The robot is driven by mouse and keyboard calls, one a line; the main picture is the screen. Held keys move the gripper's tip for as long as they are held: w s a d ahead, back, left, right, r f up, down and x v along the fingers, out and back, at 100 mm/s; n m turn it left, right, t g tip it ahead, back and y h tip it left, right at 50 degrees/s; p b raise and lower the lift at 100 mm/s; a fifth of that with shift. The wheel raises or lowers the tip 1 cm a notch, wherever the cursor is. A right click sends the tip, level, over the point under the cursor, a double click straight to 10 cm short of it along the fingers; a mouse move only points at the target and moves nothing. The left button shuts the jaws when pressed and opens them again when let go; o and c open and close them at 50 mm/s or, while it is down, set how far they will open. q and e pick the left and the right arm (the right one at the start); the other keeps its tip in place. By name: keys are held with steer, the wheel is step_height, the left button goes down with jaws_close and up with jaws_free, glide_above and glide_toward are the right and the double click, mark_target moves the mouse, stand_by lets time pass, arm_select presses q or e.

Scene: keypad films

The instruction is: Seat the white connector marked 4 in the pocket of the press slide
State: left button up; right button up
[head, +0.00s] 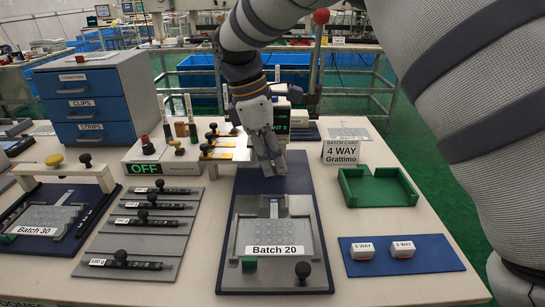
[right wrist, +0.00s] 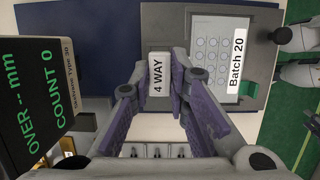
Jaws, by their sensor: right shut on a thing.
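The white connector (right wrist: 158,75), labelled 4 WAY, is between the fingertips of my right gripper (right wrist: 158,82) in the right wrist view. The gripper is shut on it. In the head view my right gripper (head: 270,165) is over the far part of a dark blue mat, beyond the grey Batch 20 plate (head: 232,240). The connector cannot be made out clearly there. The press slide and its pocket cannot be told for certain; the arm and gripper cover part of the press unit (head: 283,117) with the COUNT display (right wrist: 42,80). My left gripper is not in view.
A batch card (head: 341,151) reads 4 WAY. Racks with black knobs (head: 137,243) and the Batch 30 fixture (head: 40,215) are at left.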

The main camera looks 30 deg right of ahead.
steer(key=shift+f, duration=2.85)
steer(key=shift+f, duration=1.1)
steer(key=o, duration=0.9)
steer(key=v, duration=1.2)
